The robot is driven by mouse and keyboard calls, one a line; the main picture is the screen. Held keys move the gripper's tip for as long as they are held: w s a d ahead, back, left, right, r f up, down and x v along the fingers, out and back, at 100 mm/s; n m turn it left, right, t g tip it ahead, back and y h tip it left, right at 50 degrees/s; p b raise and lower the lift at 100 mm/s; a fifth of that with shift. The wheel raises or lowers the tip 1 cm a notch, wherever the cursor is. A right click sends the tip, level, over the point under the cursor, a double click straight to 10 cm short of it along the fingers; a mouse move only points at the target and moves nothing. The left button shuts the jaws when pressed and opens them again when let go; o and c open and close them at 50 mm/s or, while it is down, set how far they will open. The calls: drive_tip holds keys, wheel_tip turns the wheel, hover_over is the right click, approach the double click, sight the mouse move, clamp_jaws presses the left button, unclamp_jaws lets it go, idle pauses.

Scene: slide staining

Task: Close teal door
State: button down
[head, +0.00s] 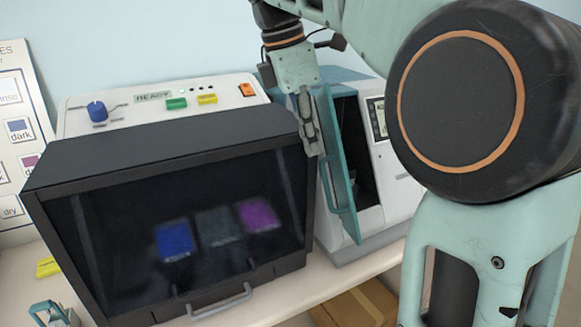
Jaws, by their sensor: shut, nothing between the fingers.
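The teal door (337,170) is on the white machine (372,222) right of centre in the head view. It stands swung out from the machine, seen nearly edge-on, with a dark opening (355,150) behind it. A teal handle bar runs along its lower part. My gripper (311,150) is shut and empty, pointing down beside the upper left face of the door. It looks very close to the door; I cannot tell whether it touches. My arm hides part of the machine's top and right side.
A black cabinet (165,155) with a dark window and grey handle (220,303) stands close on the left. Behind its top is a panel with a blue knob (97,110) and coloured buttons. A cardboard box (355,308) is below the counter edge. A wall chart (15,140) hangs far left.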

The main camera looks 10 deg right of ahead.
sight(337, 164)
drive_tip(key=a+b+x, duration=0.1)
drive_tip(key=x, duration=0.7)
drive_tip(key=shift+s+d+f+n+b, duration=0.15)
drive_tip(key=shift+f+n+b, duration=0.15)
drive_tip(key=shift+f, duration=0.2)
drive_tip(key=shift+d+r, duration=0.1)
